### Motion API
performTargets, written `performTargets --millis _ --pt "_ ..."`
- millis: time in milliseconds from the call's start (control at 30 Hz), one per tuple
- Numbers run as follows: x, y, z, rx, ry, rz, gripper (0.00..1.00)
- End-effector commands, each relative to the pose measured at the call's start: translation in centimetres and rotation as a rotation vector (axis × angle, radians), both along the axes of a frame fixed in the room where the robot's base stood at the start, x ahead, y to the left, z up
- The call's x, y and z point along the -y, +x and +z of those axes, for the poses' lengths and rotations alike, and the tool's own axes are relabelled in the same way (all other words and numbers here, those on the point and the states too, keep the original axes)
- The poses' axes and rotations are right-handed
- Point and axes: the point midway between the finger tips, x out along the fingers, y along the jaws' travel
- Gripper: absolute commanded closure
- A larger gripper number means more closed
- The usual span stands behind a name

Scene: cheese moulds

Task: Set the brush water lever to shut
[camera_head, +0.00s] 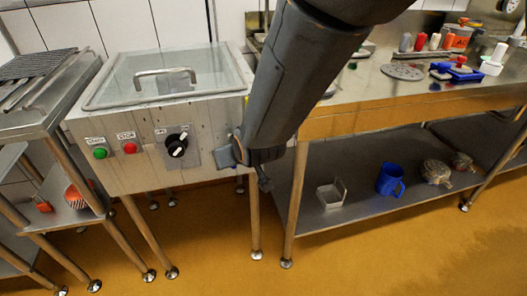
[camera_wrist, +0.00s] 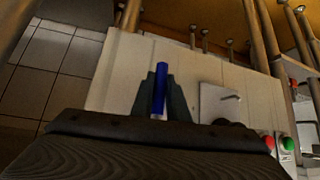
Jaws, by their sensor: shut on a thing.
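A blue lever handle (camera_wrist: 160,88), which I take to be the brush water lever, shows in the wrist view. It stands lengthwise between the two dark fingers of my gripper (camera_wrist: 161,98), which is shut on it. The pale front panel (camera_wrist: 118,75) of the machine lies behind the handle. In the head view my dark arm crosses in front of the right end of the machine (camera_head: 135,175). The lever and my fingertips are hidden there. The lever's pivot and any markings are not visible, so I cannot tell its setting.
The machine's front has a green button (camera_head: 100,153), a red button (camera_head: 130,147) and a black rotary knob (camera_head: 177,145). A steel table (camera_head: 400,104) stands to the right, with a blue jug (camera_head: 390,180) on its lower shelf. The floor in front is clear.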

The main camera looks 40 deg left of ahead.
Motion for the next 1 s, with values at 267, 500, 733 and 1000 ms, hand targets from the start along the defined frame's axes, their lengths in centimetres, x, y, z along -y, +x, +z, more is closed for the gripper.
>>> performTargets --millis 267,500,733,1000 --pt "-0.43 -0.88 -0.06 -0.012 0.008 0.011 1.00" --pt "-0.47 -0.92 -0.01 -0.013 0.008 0.012 1.00" --pt "-0.38 -0.69 0.01 -0.012 0.009 0.008 0.68" --pt "-0.11 -0.38 0.16 -0.011 0.009 0.004 0.68"
